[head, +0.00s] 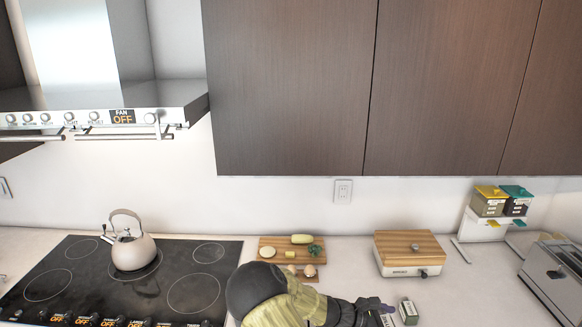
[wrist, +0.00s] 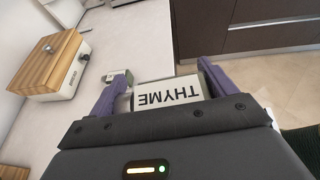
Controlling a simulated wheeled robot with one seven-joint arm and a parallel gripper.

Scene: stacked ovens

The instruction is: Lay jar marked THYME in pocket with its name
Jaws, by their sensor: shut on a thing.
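My gripper (wrist: 163,78) is shut on a jar marked THYME (wrist: 167,94). The jar lies between the two purple fingers, its white label facing the wrist camera with the name upside down. In the head view my gripper (head: 374,308) is low at the bottom edge, over the front of the counter, and mostly hides the jar. A second small jar (head: 408,311) with a green top stands just right of my gripper. It also shows in the wrist view (wrist: 118,77), beside the left finger. I cannot make out a pocket named THYME in either view.
A white box with a wooden lid (head: 408,252) stands behind on the counter. A stand with yellow- and teal-lidded bins (head: 490,205) is at the back right, near a grey appliance (head: 556,278). A food board (head: 270,252), kettle (head: 133,252) and cooktop (head: 60,272) are left.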

